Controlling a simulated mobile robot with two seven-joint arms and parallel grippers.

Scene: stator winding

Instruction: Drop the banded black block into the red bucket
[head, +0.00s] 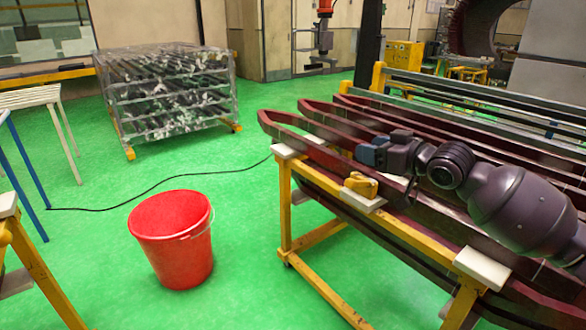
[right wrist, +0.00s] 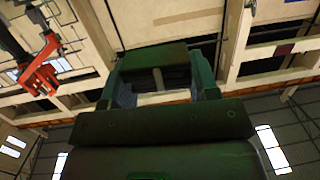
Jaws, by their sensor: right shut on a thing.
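The red bucket (head: 172,245) stands upright on the green floor, left of the yellow stand, with its handle down on the right side. My right gripper (head: 370,154) is above the dark red coils, to the right of the bucket and apart from it. In the right wrist view its fingers (right wrist: 157,88) are shut on a dark block (right wrist: 150,60), which I take as the banded black block. A pale strip shows below its dark face; the fingers hide its sides. In the head view the block is hard to make out against the gripper. My left gripper is out of view.
Dark red coils (head: 290,120) lie across a yellow stand (head: 285,215) with white pads, between arm and bucket. A yellow piece (head: 360,185) sits on one pad. A black cable (head: 130,203) crosses the floor behind the bucket. A wrapped stack (head: 165,95) stands farther back.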

